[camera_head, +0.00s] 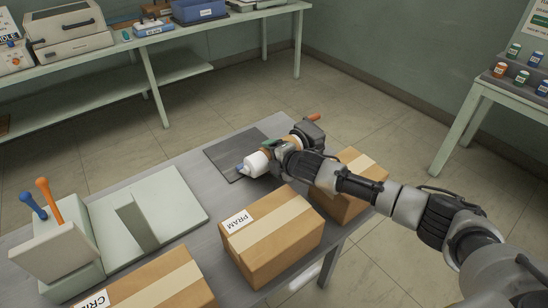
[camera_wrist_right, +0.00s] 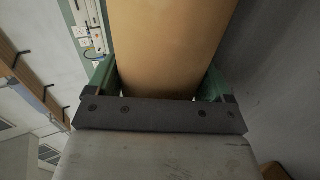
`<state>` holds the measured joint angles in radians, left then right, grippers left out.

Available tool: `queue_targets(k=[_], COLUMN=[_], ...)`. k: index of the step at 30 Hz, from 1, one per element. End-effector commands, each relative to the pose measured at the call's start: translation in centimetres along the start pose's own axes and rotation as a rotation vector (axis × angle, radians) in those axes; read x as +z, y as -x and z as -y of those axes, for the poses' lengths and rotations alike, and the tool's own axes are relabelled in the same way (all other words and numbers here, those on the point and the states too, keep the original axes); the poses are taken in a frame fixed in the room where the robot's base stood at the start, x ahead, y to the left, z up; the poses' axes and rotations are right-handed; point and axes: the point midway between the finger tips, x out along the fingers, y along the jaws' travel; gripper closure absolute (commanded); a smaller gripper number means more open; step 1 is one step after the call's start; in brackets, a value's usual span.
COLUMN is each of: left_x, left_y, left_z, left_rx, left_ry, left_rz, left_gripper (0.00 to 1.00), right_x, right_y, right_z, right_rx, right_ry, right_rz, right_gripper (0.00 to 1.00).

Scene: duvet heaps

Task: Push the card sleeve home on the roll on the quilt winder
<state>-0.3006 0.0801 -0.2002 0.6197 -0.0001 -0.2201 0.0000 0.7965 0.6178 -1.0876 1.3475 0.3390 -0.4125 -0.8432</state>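My right gripper (camera_head: 287,146) reaches in from the right over the table. In the right wrist view its two green-padded fingers (camera_wrist_right: 160,82) stand on either side of a tan, card-like surface, which looks like the card sleeve (camera_wrist_right: 165,45), and appear to press on it. In the head view a white roll (camera_head: 257,163) with a blue tip sticks out to the left of this gripper. An orange handle end (camera_head: 313,118) shows behind the gripper. The gripper hides most of the sleeve and how far it sits on the roll. My left gripper is not in view.
A dark mat (camera_head: 223,157) lies on the grey table under the roll. Cartons stand in front: one marked PRAM (camera_head: 272,235), another (camera_head: 352,172) under my arm, and one at the near edge (camera_head: 160,285). A pale machine with blue and orange levers (camera_head: 60,245) stands left.

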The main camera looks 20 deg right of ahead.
Motion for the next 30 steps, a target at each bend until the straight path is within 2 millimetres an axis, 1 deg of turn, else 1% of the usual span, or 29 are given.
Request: queue_targets(k=[1,2,30], left_x=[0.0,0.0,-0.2], left_y=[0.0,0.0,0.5], left_z=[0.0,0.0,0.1], left_rx=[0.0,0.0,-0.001], left_ry=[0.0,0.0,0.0], left_rz=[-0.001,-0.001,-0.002], left_gripper=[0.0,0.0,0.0], right_x=[0.0,0.0,1.6], right_y=[0.0,0.0,0.0], right_z=[0.0,0.0,0.1], right_rx=[-0.001,0.0,-0.002], right_ry=[0.0,0.0,0.001], right_rz=[0.0,0.0,0.001], right_gripper=[0.41,0.45,0.45])
